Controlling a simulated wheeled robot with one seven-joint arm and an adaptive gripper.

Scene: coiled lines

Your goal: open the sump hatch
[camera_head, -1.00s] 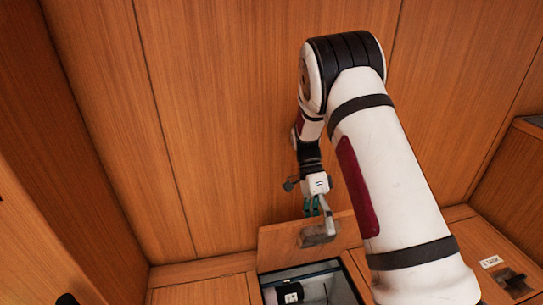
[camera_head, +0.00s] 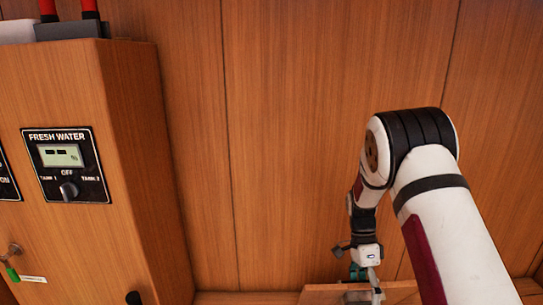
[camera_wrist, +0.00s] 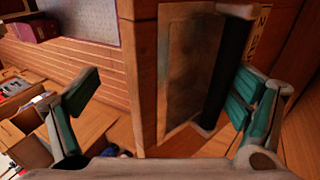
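The hatch lid (camera_head: 322,295) is a wooden panel at the bottom edge of the head view. Only its upper part shows there, and the opening under it is out of frame. My gripper (camera_head: 367,279) is at the lid, by its metal fitting. In the wrist view, a wooden panel with a grey metal plate (camera_wrist: 185,75) and a dark bar (camera_wrist: 230,65) lies between my gripper's (camera_wrist: 165,105) fingers. The fingers are wide apart. The right finger is close to the dark bar; I cannot tell whether it touches.
A wooden cabinet with a FRESH WATER panel (camera_head: 68,165) stands at the left. A key with a green tag (camera_head: 12,272) hangs below it. A plank wall (camera_head: 300,130) rises behind my arm. Open boxes (camera_wrist: 25,130) show at the left of the wrist view.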

